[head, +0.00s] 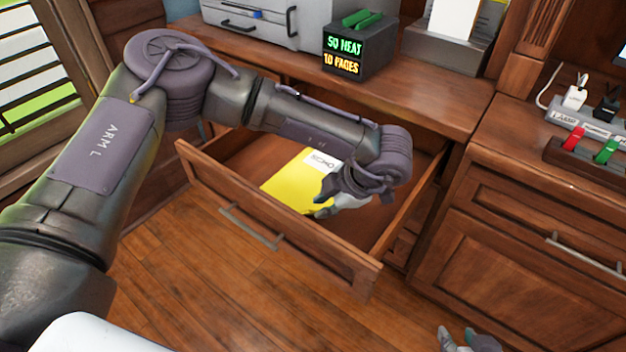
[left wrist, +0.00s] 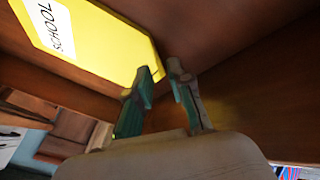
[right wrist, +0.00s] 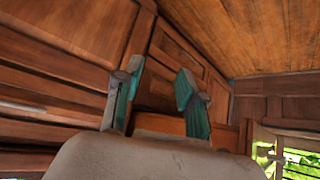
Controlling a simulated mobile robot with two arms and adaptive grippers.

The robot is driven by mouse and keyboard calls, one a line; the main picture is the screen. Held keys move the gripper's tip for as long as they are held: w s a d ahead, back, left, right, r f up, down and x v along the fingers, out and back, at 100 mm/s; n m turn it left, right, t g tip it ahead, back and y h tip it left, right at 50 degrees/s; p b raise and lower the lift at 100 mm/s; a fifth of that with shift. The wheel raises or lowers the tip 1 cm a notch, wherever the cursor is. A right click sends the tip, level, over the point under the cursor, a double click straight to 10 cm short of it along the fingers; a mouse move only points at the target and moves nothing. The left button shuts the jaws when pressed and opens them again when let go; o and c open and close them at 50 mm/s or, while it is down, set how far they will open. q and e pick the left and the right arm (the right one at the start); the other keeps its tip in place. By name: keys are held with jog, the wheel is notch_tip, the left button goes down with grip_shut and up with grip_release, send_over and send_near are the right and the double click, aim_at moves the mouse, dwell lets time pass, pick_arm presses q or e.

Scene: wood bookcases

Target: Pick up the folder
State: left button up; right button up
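A yellow folder (head: 288,188) with a white label lies in the open wooden drawer (head: 225,192). In the left wrist view the folder (left wrist: 105,45) shows the word "SCHOOL" on its label. My left gripper (head: 328,192) is inside the drawer at the folder's right edge. Its fingertips (left wrist: 160,72) are a narrow gap apart, with the left finger over the folder's corner. I see no clear grip on it. My right gripper (head: 465,338) is low in front of the right cabinet. It is open and empty in the right wrist view (right wrist: 155,78).
The drawer's front and side walls surround my left gripper. A black block with lit text (head: 352,52) and a grey machine (head: 275,20) stand on the desk above. A right cabinet (head: 530,230) carries a switch strip (head: 590,125). The wood floor (head: 190,265) is clear.

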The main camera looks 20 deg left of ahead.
aim_at(313, 211)
pick_arm(q)
jog(key=x, duration=0.4)
jog(key=shift+a+b, duration=0.2)
jog(key=shift+b, duration=0.1)
jog(key=shift+r, duration=0.1)
grip_shut()
pick_arm(e)
jog(key=shift+w+a+r+t+y, duration=0.15)
jog(key=shift+w+a+r+t, duration=0.15)
jog(key=shift+w+r+t, duration=0.4)
jog(key=shift+w+a+r+t+y, duration=0.2)
jog(key=shift+w+r+t, duration=0.3)
jog(key=shift+w, duration=0.35)
